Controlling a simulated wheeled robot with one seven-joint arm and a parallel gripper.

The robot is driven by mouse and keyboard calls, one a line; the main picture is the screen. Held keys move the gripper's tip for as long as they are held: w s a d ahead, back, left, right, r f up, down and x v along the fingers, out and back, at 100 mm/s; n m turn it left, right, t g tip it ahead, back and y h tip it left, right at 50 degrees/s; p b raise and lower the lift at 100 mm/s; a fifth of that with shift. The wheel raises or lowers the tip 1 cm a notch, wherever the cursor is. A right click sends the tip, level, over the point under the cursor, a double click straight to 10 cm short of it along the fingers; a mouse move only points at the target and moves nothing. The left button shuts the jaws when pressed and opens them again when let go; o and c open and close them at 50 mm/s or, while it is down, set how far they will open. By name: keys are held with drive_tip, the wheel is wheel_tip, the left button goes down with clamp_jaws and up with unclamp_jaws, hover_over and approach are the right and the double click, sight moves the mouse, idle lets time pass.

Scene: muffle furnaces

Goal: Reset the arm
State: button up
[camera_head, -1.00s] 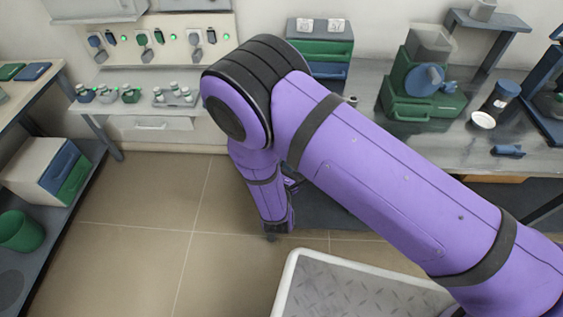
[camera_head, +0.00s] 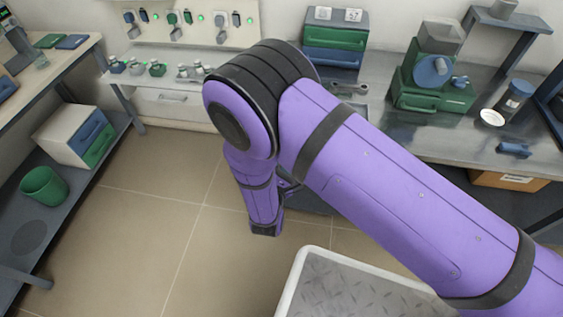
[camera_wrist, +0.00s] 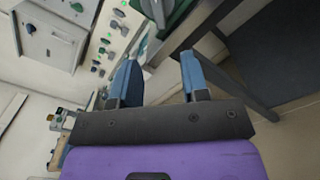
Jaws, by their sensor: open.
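My purple arm (camera_head: 375,185) reaches from the lower right toward the middle of the head view, and its forearm hangs down over the floor. My gripper's fingers are hidden in the head view. In the wrist view my gripper (camera_wrist: 160,80) shows two blue fingers held well apart, with nothing between them. The fingers are clear of the furniture behind them.
A grey bench (camera_head: 440,145) on the right carries a green and grey device (camera_head: 432,75) and a dark jar (camera_head: 514,100). A left shelf holds a green bin (camera_head: 44,186) and a drawer box (camera_head: 75,137). Floor (camera_head: 150,210) between them is clear.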

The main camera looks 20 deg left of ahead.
idle(0.3)
drive_tip(key=w+d+r+m+g+h, duration=0.1)
drive_tip(key=w+d+r+m+h, duration=0.4)
drive_tip(key=r, duration=0.3)
drive_tip(key=w+d+r+m+g+h, duration=0.1)
drive_tip(key=w+d+r+m+h, duration=0.2)
drive_tip(key=w+d+r+h, duration=0.35)
drive_tip(key=d+r+m+g+h, duration=0.3)
drive_tip(key=d+r+m+g, duration=0.45)
drive_tip(key=d+r, duration=0.95)
drive_tip(key=s+d+r+m+g+y, duration=0.25)
drive_tip(key=s+d+r+m, duration=0.2)
drive_tip(key=d, duration=0.35)
drive_tip(key=s+d+r+m+g+y, duration=0.1)
drive_tip(key=s+d+r+m+g, duration=0.2)
drive_tip(key=s+d+r, duration=0.35)
drive_tip(key=s+d+r+m+t+y, duration=0.1)
drive_tip(key=s+d+r+m+y, duration=0.1)
drive_tip(key=s, duration=0.5)
drive_tip(key=s+d+r+m+t+y, duration=0.1)
drive_tip(key=s+d+r+m+y, duration=0.2)
drive_tip(key=s, duration=0.5)
drive_tip(key=shift+d+r+m+t+y, duration=0.2)
drive_tip(key=shift+d+m+t+y, duration=0.2)
drive_tip(key=shift+d+m+y, duration=0.65)
